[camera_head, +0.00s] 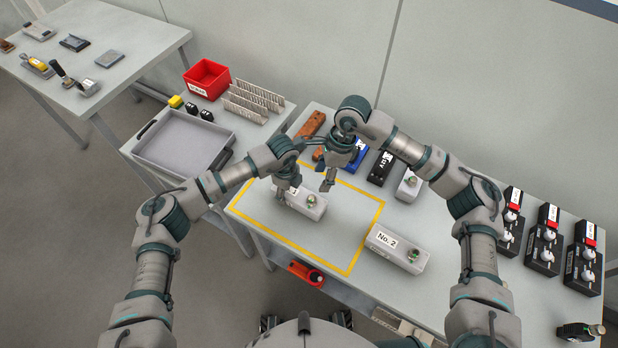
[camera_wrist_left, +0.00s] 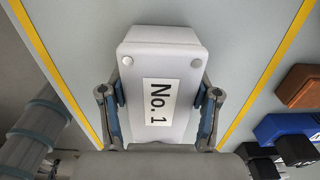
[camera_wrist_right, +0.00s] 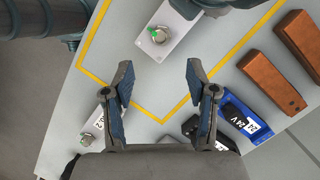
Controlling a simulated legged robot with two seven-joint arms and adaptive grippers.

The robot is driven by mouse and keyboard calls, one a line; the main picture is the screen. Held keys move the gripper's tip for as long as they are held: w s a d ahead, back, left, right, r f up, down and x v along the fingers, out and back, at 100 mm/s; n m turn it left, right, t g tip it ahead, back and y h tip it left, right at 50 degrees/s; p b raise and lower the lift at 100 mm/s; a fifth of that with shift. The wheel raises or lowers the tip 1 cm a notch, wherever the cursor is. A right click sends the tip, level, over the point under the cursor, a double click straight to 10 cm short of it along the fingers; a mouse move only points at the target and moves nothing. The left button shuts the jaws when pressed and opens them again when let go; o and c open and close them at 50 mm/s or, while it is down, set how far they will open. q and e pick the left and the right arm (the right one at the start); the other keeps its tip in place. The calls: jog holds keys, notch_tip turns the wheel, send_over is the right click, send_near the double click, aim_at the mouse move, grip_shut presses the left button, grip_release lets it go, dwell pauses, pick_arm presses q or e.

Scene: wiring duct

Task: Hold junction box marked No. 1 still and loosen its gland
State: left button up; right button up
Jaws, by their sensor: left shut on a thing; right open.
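Junction box No. 1 (camera_head: 316,211) is a pale grey box lying inside the yellow outline on the table. Its metal gland (camera_head: 311,200) sits on top near the right end. My left gripper (camera_head: 287,192) is shut on the box's other end; the left wrist view shows its fingers (camera_wrist_left: 160,115) on both long sides, beside the "No. 1" label (camera_wrist_left: 160,102). My right gripper (camera_head: 328,184) is open and empty, above and behind the box. In the right wrist view, the gland (camera_wrist_right: 158,35) shows beyond the open fingers (camera_wrist_right: 159,80), apart from them.
Box No. 2 (camera_head: 397,248) lies right of the yellow outline (camera_head: 365,240). Brown blocks (camera_head: 311,125), a blue item (camera_head: 356,158) and a black item (camera_head: 380,168) stand behind. A red item (camera_head: 306,272) is at the front edge. The outline's front part is clear.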

aim_at(312, 197)
jog(key=a+r+m+t+h, duration=0.1)
jog(key=a+r+m+h, duration=0.2)
jog(key=m, duration=1.2)
jog(key=f, duration=0.8)
jog(key=s+f, duration=0.1)
jog(key=f, duration=0.3)
jog(key=shift+f, duration=0.15)
